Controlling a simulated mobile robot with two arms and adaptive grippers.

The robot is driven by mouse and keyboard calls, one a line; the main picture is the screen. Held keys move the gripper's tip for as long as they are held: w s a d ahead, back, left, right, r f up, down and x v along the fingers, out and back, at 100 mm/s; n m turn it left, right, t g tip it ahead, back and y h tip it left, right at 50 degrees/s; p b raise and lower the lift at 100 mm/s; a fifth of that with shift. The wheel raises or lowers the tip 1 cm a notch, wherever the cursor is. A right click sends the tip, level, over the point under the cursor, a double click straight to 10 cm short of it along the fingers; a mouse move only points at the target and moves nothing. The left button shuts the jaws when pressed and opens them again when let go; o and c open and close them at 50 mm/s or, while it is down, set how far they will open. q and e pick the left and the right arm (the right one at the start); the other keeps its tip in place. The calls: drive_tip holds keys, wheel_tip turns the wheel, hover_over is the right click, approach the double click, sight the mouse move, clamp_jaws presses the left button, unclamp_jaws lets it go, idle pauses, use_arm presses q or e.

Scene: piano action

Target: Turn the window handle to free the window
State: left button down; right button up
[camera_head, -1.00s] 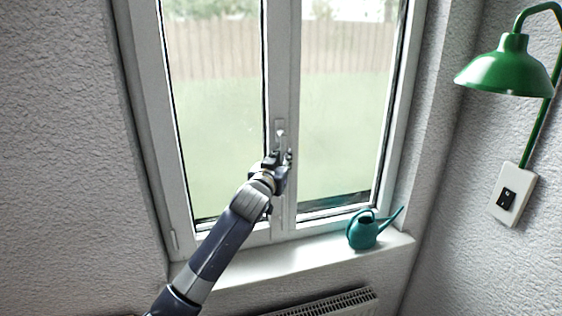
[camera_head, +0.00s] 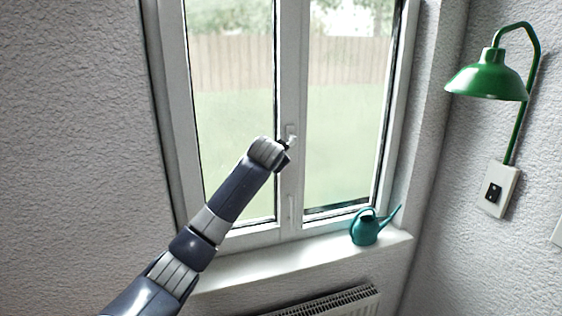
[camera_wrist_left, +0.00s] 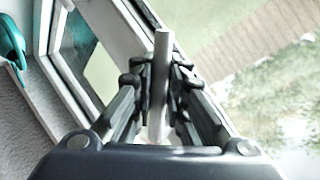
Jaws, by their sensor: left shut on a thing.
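The white window handle (camera_head: 291,131) is on the middle upright of the window (camera_head: 290,180). My left gripper (camera_head: 289,145) is at the handle, its arm reaching up from the lower left and covering part of it. In the left wrist view the handle lever (camera_wrist_left: 161,85) stands between the two dark fingers of my left gripper (camera_wrist_left: 158,78), which is shut on it. The lever's exact angle on the frame is hard to tell. Both window panes look closed in the head view. My right gripper is not in view.
A teal watering can (camera_head: 366,228) stands on the right of the white sill (camera_head: 300,254). A radiator (camera_head: 325,303) is below the sill. A green lamp (camera_head: 487,77) and a wall switch (camera_head: 497,190) are on the right wall.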

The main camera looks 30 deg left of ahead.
use_arm(q)
drive_tip(key=shift+s+a+r+m+g+y, duration=0.15)
drive_tip(key=shift+r+m+g, duration=0.1)
drive_tip(key=shift+r+g, duration=0.05)
drive_tip(key=shift+s+a+r+m+g+y, duration=0.1)
drive_tip(key=shift+r+m+g+y, duration=0.05)
drive_tip(key=shift+r+m+g, duration=0.15)
drive_tip(key=shift+s+a+r+m+g+y, duration=0.15)
drive_tip(key=shift+r+m+g+y, duration=0.15)
drive_tip(key=shift+r+m+g, duration=0.2)
drive_tip(key=shift+s+a+r+m+g+y, duration=0.15)
drive_tip(key=shift+r+m+g+y, duration=0.15)
drive_tip(key=shift+r+m+g, duration=0.15)
drive_tip(key=shift+s+r+m+g+y, duration=0.1)
drive_tip(key=shift+r+m+g+y, duration=0.2)
drive_tip(key=shift+r+m+g, duration=0.25)
drive_tip(key=shift+a+r+m+g+y, duration=0.1)
drive_tip(key=shift+r+m+g+y, duration=0.15)
drive_tip(key=shift+r+g+y, duration=0.05)
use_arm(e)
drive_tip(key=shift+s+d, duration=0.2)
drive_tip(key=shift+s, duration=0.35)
use_arm(q)
drive_tip(key=c, duration=1.9)
unclamp_jaws()
drive_tip(key=shift+r, duration=0.1)
drive_tip(key=shift+s+d, duration=0.1)
drive_tip(key=shift+d, duration=0.1)
drive_tip(key=shift+r, duration=0.1)
